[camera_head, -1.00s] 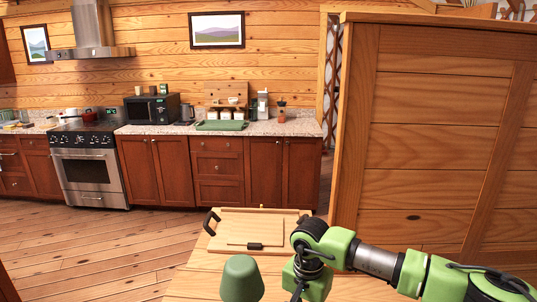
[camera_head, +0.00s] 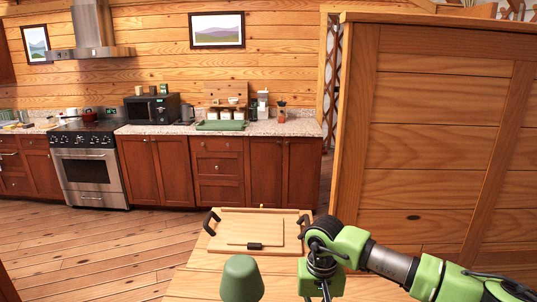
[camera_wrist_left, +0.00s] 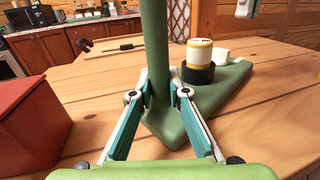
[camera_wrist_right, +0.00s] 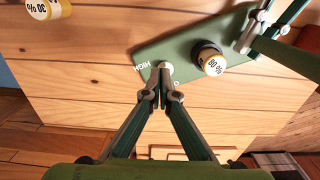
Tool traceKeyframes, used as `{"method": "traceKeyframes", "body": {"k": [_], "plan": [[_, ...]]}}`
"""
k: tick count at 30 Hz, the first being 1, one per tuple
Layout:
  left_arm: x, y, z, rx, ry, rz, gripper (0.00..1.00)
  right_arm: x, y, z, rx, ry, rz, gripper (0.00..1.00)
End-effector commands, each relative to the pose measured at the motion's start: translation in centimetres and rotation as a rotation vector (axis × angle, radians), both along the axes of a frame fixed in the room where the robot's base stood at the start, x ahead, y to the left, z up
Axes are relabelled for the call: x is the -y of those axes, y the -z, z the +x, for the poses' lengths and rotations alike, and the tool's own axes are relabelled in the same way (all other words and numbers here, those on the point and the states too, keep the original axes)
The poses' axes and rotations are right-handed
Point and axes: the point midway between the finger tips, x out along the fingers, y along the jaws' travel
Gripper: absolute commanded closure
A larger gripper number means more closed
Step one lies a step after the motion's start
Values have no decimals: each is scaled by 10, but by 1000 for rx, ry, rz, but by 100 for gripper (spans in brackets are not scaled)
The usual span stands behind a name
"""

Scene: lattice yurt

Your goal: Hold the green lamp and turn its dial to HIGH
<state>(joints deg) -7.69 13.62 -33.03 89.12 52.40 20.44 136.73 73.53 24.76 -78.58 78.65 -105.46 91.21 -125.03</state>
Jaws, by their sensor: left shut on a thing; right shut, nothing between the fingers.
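The green lamp stands on the wooden table; its shade (camera_head: 241,280) shows at the bottom of the head view. My left gripper (camera_wrist_left: 160,92) is shut on its upright post (camera_wrist_left: 154,45), just above the green base (camera_wrist_left: 235,82). A pale round knob, seemingly the dial (camera_wrist_right: 165,69), sits on the base with the white word HIGH (camera_wrist_right: 145,67) beside it. A second label is mostly hidden by my fingers. My right gripper (camera_wrist_right: 160,92) is shut and empty, its tips at the knob; I cannot tell whether they touch. The dial's setting is not readable.
A cylinder marked 80 % (camera_wrist_right: 213,64) sits in a black socket on the base. Another, marked 30 % (camera_wrist_right: 50,9), stands apart on the table. A wooden tray with dark handles (camera_head: 211,221) lies behind the lamp. A red box (camera_wrist_left: 30,125) is close at left.

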Motion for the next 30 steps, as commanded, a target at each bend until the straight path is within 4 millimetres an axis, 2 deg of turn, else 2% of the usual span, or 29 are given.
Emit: {"method": "traceKeyframes", "body": {"k": [9,15,21,30], "plan": [[0,0,0,1,-1,0,100,0,40,-1,-2,3,-1,100],[0,0,0,1,-1,0,100,0,58,0,-1,3,-1,100],[0,0,0,1,-1,0,100,0,65,0,0,3,-2,100],[0,0,0,1,-1,0,100,0,64,0,0,3,-1,100]]}}
